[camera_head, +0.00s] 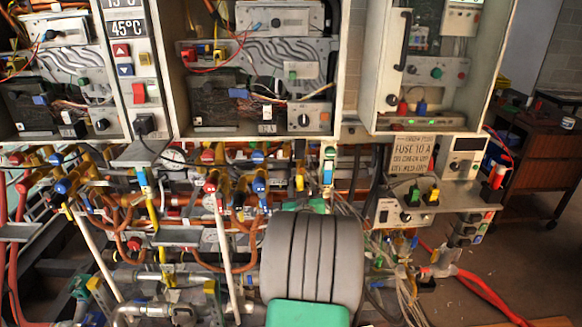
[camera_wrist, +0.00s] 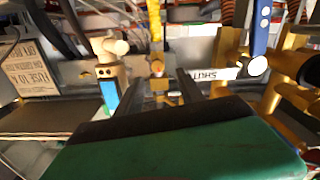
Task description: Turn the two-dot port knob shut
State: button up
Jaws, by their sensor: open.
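My gripper (camera_wrist: 160,80) is open, its two dark fingers reaching forward in the wrist view with nothing held between them. A yellow strip with an orange round end (camera_wrist: 157,66) shows beyond the gap. A beige knob (camera_wrist: 108,45) with two dark dots on its collar stands left of the fingers, above a blue strip. A blue lever (camera_wrist: 262,25) with pale dots is to the right, near a white upside-down "SHUT" label (camera_wrist: 212,74). I cannot tell for certain which is the two-dot port knob. In the head view my arm hides the fingertips.
Crowded copper pipes (camera_head: 205,262) and coloured valves fill the space below the heater boxes (camera_head: 255,70). A "FUSE TO A" sign (camera_head: 410,160) and socket boxes are at right. Open floor lies at the far right.

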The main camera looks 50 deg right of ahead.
aim_at(301, 172)
jog(key=p+x, duration=0.2)
jog(key=x, duration=0.5)
jog(key=shift+d, duration=0.45)
jog(key=shift+c, duration=0.5)
jog(key=shift+a, duration=0.1)
grip_shut()
